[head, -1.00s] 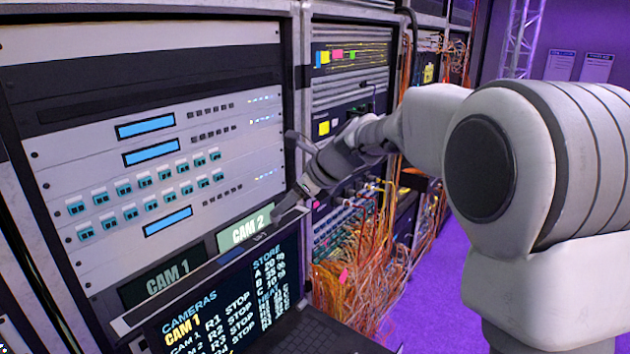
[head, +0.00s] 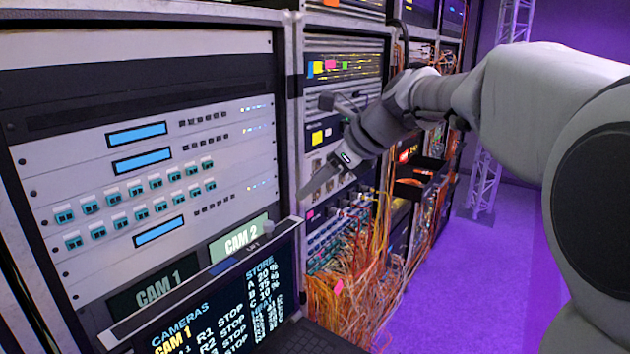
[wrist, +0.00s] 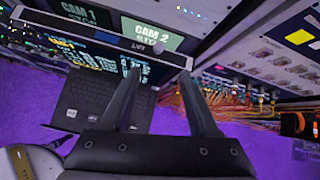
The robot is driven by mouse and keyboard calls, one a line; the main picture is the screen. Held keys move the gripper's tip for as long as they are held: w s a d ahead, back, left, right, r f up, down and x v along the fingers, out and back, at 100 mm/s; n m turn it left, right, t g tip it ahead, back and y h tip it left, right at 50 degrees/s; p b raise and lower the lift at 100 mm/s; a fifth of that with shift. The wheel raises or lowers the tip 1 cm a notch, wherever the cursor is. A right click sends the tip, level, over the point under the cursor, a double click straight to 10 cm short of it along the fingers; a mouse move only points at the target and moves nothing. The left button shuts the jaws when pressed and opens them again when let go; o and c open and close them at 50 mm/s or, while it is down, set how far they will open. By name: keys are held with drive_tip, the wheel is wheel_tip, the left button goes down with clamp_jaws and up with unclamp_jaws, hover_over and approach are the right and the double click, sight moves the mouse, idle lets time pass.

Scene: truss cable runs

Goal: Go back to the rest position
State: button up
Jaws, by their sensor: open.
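My gripper (head: 322,184) is in front of the racks in the head view, right of the lit CAM 2 label and above the orange cables. In the wrist view my gripper (wrist: 160,98) shows two dark fingers spread apart with nothing between them. Beyond the fingers are the laptop (wrist: 98,105) and the lit CAM 2 label (wrist: 155,33). The CAM 2 label also shows in the head view (head: 238,240). The gripper appears clear of the rack, though its distance from the panel is hard to judge.
A rack panel (head: 90,165) with teal switches and blue displays fills the left. The laptop screen (head: 215,310) stands at the bottom. Loose orange cables (head: 350,285) hang from the middle rack. Purple floor (head: 490,270) is open at the right, before a truss (head: 485,185).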

drive_tip(key=s+d+f+n+h+b, duration=0.1)
drive_tip(key=s+d+f+n+h, duration=0.1)
drive_tip(key=s+d+f+n, duration=0.2)
drive_tip(key=s+d+f+n+h+b, duration=0.2)
drive_tip(key=s+d+f+n, duration=0.3)
drive_tip(key=s+n, duration=0.6)
drive_tip(key=s+d+f+n+h+b, duration=0.2)
drive_tip(key=s+f+n, duration=0.5)
drive_tip(key=s, duration=0.5)
drive_tip(key=d+h, duration=0.1)
drive_tip(key=d, duration=0.1)
drive_tip(key=shift+s+d+f+n, duration=0.25)
drive_tip(key=shift+s+d+n, duration=0.05)
drive_tip(key=shift+s+d, duration=0.1)
drive_tip(key=shift+a, duration=0.15)
